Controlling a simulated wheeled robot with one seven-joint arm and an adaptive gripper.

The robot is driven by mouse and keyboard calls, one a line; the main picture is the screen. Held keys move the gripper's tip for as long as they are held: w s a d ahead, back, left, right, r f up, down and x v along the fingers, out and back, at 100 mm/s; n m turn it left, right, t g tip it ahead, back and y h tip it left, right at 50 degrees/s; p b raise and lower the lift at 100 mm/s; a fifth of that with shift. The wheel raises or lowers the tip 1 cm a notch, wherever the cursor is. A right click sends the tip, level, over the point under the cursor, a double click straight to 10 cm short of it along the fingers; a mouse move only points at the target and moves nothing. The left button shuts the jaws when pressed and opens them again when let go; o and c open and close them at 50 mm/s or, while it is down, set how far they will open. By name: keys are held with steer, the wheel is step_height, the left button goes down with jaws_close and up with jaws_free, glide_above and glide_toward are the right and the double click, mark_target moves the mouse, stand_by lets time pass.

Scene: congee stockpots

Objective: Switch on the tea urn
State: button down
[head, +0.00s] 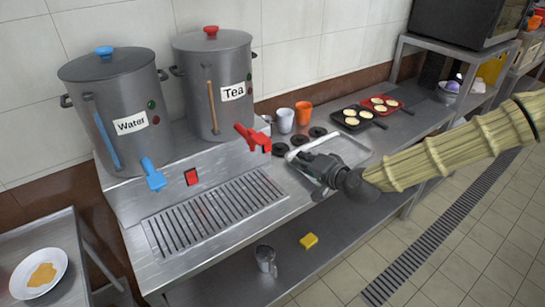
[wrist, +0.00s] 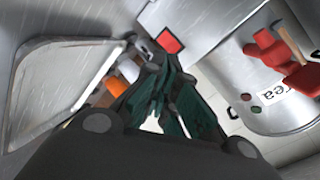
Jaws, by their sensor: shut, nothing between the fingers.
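The tea urn (head: 213,75) is a steel pot with a red lid knob, a "Tea" label (head: 233,92) and a red tap (head: 252,137). It stands on the raised back ledge, right of the water urn. Small red and green round spots sit beside its label; in the wrist view the urn (wrist: 285,118) appears tilted at the right, with its red tap (wrist: 268,50). A red square switch (head: 191,177) is on the ledge's front face; a red square (wrist: 170,41) also shows in the wrist view. My gripper (head: 300,159) is shut and empty, right of the tap and apart from it.
The water urn (head: 113,108) with a blue tap stands at the left. A metal tray (head: 352,150) lies by my gripper; white and orange cups (head: 303,113) and pans (head: 352,118) stand behind. A slotted drain grate (head: 215,213) lies in front of the urns, clear on top.

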mark_target(265, 152)
steer(key=f+n, duration=0.1)
steer(key=n, duration=0.6)
steer(key=s+f+n+t+b, duration=0.1)
steer(key=n, duration=0.7)
steer(key=a+f+n+b, duration=0.1)
steer(key=n, duration=0.6)
steer(key=shift+s+f+n+t+y, duration=0.1)
steer(key=shift+s+n+t+y, duration=0.2)
steer(key=shift+s+n+y, duration=0.1)
steer(key=n, duration=0.4)
steer(key=shift+s+a+f+b, duration=0.1)
steer(key=shift+s+f+b, duration=0.05)
steer(key=shift+b, duration=0.25)
steer(key=n, duration=0.4)
steer(key=shift+s+y, duration=0.25)
steer(key=shift+y, duration=0.15)
steer(key=shift+w+a, duration=0.1)
steer(key=p+x, duration=0.3)
steer(key=x, duration=1)
steer(key=shift+w+a+p, duration=0.15)
steer(key=shift+w+p, duration=0.25)
steer(key=shift+f, duration=0.15)
